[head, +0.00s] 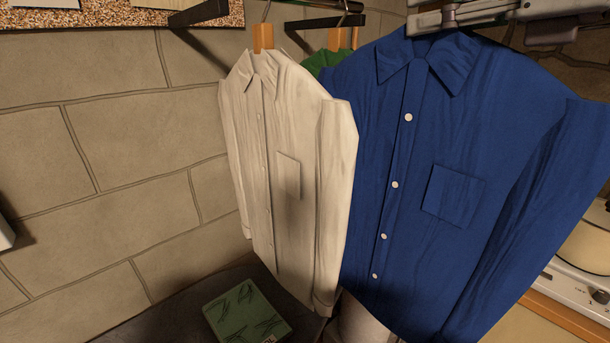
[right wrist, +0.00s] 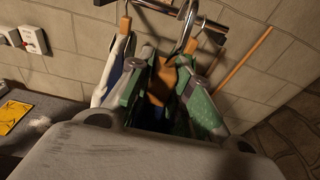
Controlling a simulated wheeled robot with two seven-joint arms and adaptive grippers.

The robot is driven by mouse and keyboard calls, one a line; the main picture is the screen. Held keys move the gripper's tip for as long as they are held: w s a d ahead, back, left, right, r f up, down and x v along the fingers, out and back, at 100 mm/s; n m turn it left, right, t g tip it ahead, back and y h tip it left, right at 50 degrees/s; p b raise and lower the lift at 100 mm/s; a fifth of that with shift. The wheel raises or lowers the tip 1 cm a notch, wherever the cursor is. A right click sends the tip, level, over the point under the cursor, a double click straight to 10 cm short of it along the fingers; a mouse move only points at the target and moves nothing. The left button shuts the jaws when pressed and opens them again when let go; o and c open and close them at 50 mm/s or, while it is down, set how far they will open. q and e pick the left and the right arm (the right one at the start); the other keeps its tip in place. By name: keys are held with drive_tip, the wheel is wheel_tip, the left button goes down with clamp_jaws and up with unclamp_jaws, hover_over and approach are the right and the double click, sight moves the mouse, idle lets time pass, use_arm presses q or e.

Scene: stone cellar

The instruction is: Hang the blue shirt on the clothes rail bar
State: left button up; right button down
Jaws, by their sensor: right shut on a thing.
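The blue shirt (head: 440,190) hangs upright at the right of the head view, in front of the other shirts. My right gripper (head: 425,20) is at its collar, at the top edge. In the right wrist view my right gripper (right wrist: 168,75) is shut on the shirt's wooden hanger (right wrist: 160,85), below its metal hook (right wrist: 187,28). The clothes rail bar (head: 316,3) shows only in part at the top of the head view. The hook is close to the rail in the wrist view; I cannot tell if they touch. My left gripper is out of view.
A white shirt (head: 268,150) hangs left of the blue one, with a green shirt (head: 318,59) behind. Dark brackets (head: 200,12) stick out from the stone wall (head: 110,140). A green book (head: 247,312) lies on the dark surface below. A turntable (head: 575,275) stands at lower right.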

drive_tip(key=shift+f+b+v, duration=0.2)
drive_tip(key=shift+b+v, duration=0.1)
drive_tip(key=shift+v, duration=0.5)
drive_tip(key=shift+f+b+v, duration=0.15)
drive_tip(key=shift+b+v, duration=0.15)
drive_tip(key=shift+v, duration=0.5)
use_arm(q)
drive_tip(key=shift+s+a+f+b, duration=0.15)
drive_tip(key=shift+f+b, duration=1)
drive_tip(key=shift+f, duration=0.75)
use_arm(e)
drive_tip(key=shift+f+v, duration=0.2)
drive_tip(key=shift+v, duration=1.1)
drive_tip(key=shift+f+v, duration=0.2)
drive_tip(key=shift+v, duration=1.1)
drive_tip(key=shift+f+v, duration=0.25)
drive_tip(key=shift+v, duration=1.05)
drive_tip(key=shift+s, duration=0.1)
